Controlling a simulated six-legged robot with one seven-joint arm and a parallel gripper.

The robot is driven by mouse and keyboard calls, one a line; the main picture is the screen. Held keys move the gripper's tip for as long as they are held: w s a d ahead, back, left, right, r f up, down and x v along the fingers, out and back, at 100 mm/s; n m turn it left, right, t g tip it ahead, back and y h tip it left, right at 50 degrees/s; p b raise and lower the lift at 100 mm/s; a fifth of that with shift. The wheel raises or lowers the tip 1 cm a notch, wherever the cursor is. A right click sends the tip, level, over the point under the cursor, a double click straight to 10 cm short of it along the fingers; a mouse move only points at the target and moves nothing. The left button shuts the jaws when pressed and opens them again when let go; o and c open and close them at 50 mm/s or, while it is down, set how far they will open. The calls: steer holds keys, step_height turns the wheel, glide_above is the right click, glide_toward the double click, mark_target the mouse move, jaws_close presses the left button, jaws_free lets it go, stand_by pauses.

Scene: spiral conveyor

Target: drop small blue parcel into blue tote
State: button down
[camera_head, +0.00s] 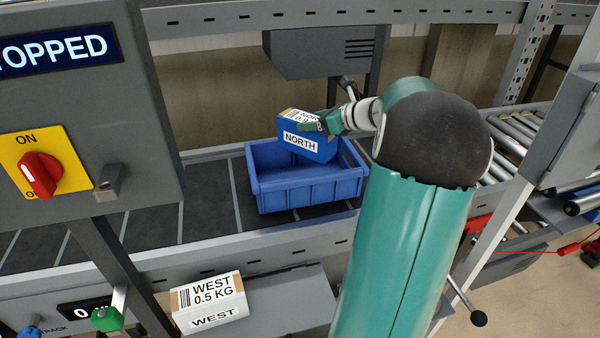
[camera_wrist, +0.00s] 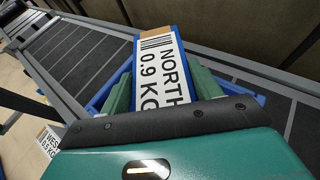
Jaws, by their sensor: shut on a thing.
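The small blue parcel (camera_head: 306,139) has white NORTH labels and a brown strip. My gripper (camera_head: 325,124) is shut on it and holds it tilted, over the blue tote and partly below its rim line in the head view. The blue tote (camera_head: 306,191) stands upright on the dark conveyor belt. In the wrist view the parcel (camera_wrist: 160,70) sits between the two green fingers (camera_wrist: 160,85), its label reading NORTH 0.9 KG. The tote (camera_wrist: 108,92) shows only in part behind it. Whether the parcel touches the tote's inside cannot be told.
A white parcel marked WEST 0.5 KG (camera_head: 210,303) lies on a grey ledge in front of the belt (camera_head: 205,205). A grey control panel (camera_head: 85,110) with a red switch (camera_head: 40,174) and a STOPPED display stands at the left. A grey box (camera_head: 325,52) hangs behind the tote.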

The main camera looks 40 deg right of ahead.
steer(key=shift+r, duration=0.1)
steer(key=shift+c, duration=1.2)
jaws_free()
steer(key=shift+s, duration=0.1)
steer(key=v, duration=1.3)
steer(key=shift+s, duration=0.3)
steer(key=shift+s+r, duration=0.1)
